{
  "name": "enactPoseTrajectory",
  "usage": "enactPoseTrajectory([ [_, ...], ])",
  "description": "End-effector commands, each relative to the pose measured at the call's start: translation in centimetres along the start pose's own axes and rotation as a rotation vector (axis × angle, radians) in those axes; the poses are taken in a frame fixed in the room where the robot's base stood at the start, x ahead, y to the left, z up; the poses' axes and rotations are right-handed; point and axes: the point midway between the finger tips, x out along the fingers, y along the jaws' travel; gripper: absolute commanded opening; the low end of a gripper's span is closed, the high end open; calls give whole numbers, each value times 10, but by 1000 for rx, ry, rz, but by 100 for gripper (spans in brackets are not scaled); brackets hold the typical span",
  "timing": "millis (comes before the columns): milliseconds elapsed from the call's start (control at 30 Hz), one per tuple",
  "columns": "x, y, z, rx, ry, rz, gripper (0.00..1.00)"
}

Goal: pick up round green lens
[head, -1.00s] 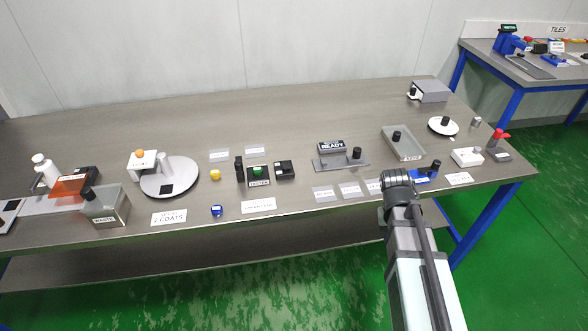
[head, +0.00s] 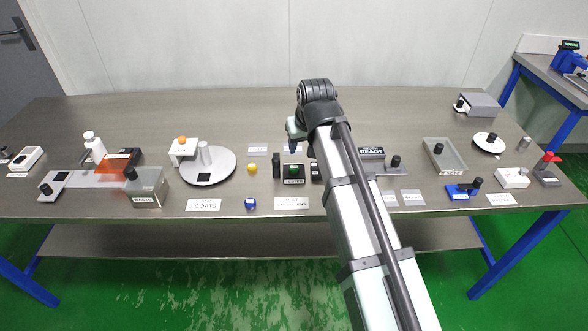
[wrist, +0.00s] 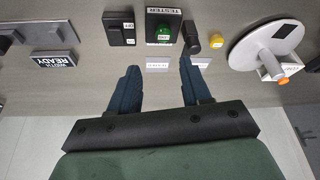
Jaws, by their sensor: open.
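The round green lens (head: 293,168) sits on top of the black tester box (head: 293,181) in the middle of the bench. In the wrist view the green lens (wrist: 163,31) shows at the top, beyond my fingertips. My gripper (head: 295,147) is above the bench, behind the tester in the head view, partly hidden by my own arm. In the wrist view my gripper (wrist: 159,66) has its two dark blue fingers spread apart with nothing between them. The fingers are apart from the lens.
A black switch box (wrist: 120,29) is on the tester's other side.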

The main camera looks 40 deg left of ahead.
Motion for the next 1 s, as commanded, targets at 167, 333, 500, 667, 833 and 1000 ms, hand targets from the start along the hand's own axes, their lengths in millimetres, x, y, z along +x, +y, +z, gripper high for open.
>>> enactPoseTrajectory([
  [167, 16, -3, -2, -3, 2, -3, 48],
  [333, 44, -3, -2, -3, 0, -3, 48],
  [500, 68, -3, -2, -2, 0, -3, 48],
  [667, 81, -3, -2, -2, 2, -2, 48],
  [833, 86, -3, -2, -2, 2, -2, 48],
  [1000, 97, -4, -4, -2, 1, -3, 48],
])
